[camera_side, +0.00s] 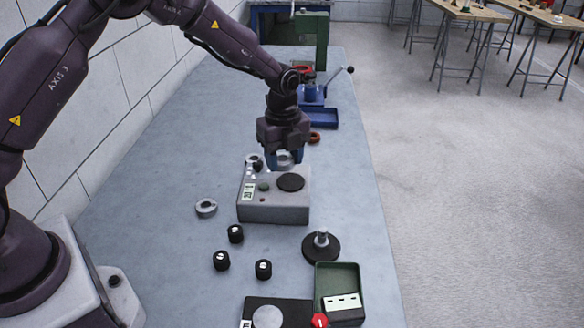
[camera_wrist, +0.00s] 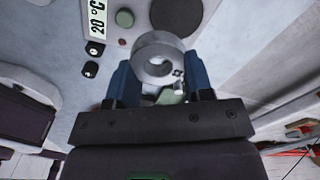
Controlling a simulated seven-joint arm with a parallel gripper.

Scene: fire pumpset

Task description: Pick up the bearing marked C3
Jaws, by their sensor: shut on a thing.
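My gripper (camera_side: 285,160) hangs just behind and above the grey heater box. It is shut on a pale metal ring, a bearing (camera_wrist: 158,57), held between its two blue fingers in the wrist view. The bearing's open bore faces the wrist camera. A small dark mark shows on its lower right side, too small to read surely as C3. In the side view the held bearing is mostly hidden by the fingers. Another grey ring (camera_side: 206,208) lies flat on the table left of the heater box.
The heater box (camera_side: 273,210) has a black round plate and a 20 °C display. Black caps (camera_side: 235,233), a black spindle stand (camera_side: 321,245) and a green tray (camera_side: 351,278) stand in front. The table's left side is mostly clear.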

